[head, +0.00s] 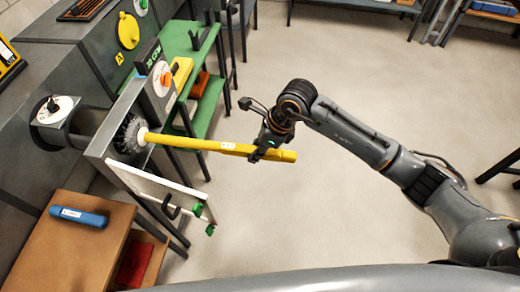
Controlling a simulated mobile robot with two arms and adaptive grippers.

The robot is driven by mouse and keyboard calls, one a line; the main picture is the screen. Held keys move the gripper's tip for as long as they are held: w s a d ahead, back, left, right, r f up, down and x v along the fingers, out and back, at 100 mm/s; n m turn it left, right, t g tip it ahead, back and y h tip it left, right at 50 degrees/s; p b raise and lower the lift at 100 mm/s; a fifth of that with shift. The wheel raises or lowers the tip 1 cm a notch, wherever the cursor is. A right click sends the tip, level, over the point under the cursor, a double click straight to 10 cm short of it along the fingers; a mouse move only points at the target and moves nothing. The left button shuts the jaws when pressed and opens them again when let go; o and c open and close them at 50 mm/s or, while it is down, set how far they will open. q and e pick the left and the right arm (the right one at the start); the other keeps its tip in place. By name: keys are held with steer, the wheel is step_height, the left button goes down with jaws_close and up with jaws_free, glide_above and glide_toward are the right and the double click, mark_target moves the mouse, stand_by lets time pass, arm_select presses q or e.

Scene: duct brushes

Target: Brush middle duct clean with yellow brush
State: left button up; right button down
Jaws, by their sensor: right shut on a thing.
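My right gripper (262,148) is shut on the yellow brush (200,144) near the free end of its long handle. The brush lies roughly level, and its white collar and grey bristle head (129,134) point left. The bristle head is at the round opening of the duct in the grey metal housing (98,146), partly in it. How deep it sits and the duct's inside are hidden. A white-edged hatch door (160,188) with green clips hangs open below the opening. My left gripper is not in view.
A blue object (78,216) lies on a brown table (62,250) at lower left. A green bench (190,50) with a yellow box (181,73) stands behind the duct. A panel with an orange knob (166,79) adjoins the opening. The floor (300,215) around my right arm is clear.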

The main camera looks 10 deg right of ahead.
mark_target(193, 141)
steer(key=shift+w+a+b, duration=0.25)
steer(key=shift+a+b, duration=0.15)
steer(key=shift+a, duration=0.55)
steer(key=shift+w+a+b, duration=0.3)
steer(key=shift+a+b, duration=0.05)
steer(key=shift+a, duration=0.6)
steer(key=shift+w+a+b, duration=0.25)
steer(key=shift+a+b, duration=0.15)
steer(key=shift+a, duration=0.55)
steer(key=w+a+b, duration=0.1)
steer(key=a, duration=0.2)
steer(key=w+a+b, duration=0.1)
steer(key=a+b, duration=0.1)
steer(key=a, duration=0.1)
steer(key=a+b, duration=0.1)
steer(key=a, duration=0.2)
steer(key=shift+w+a+r+b, duration=0.15)
steer(key=shift+w+a+b, duration=0.2)
steer(key=shift+w, duration=0.05)
steer(key=shift+w+a+r, duration=0.1)
steer(key=shift+w+a, duration=0.05)
steer(key=shift+a, duration=0.4)
